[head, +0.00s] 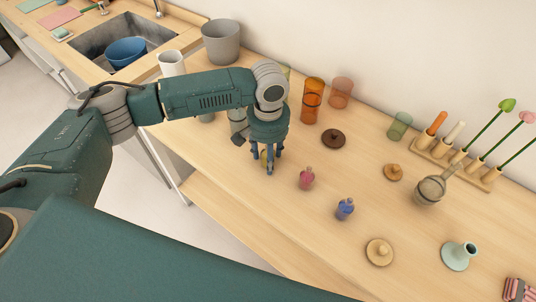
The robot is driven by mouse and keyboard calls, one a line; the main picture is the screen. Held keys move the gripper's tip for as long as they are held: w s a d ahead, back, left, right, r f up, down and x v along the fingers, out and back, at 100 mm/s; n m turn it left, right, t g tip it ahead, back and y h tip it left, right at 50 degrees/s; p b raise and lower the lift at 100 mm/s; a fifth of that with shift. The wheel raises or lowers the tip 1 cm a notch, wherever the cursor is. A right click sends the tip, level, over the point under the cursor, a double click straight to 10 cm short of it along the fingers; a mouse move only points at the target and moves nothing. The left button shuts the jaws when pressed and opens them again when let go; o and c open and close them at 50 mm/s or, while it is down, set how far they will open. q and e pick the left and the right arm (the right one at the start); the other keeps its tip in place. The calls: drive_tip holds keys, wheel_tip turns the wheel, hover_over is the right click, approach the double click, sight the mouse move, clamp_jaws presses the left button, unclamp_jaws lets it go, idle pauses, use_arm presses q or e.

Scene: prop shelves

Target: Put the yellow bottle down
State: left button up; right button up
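My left gripper (267,165) points down over the wooden counter near its front edge, left of the pink bottle. Its fingers are closed around the small yellow bottle (264,157), of which only a little shows between them. The fingers hide most of the bottle, and I cannot tell whether its base touches the counter (235,183). My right gripper is not in view.
A pink bottle (306,178) and a blue bottle (345,209) stand to the right. Behind are an orange glass (312,101) and a dark brown lid (333,138). A wooden knobbed lid (380,252) lies farther right. Bare counter lies between these things.

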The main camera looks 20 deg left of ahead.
use_arm(q)
drive_tip(key=shift+r, duration=0.2)
wheel_tip(320, 180, up, 11)
drive_tip(key=shift+f+b, duration=0.2)
drive_tip(key=shift+b, duration=0.8)
drive_tip(key=shift+r, duration=0.65)
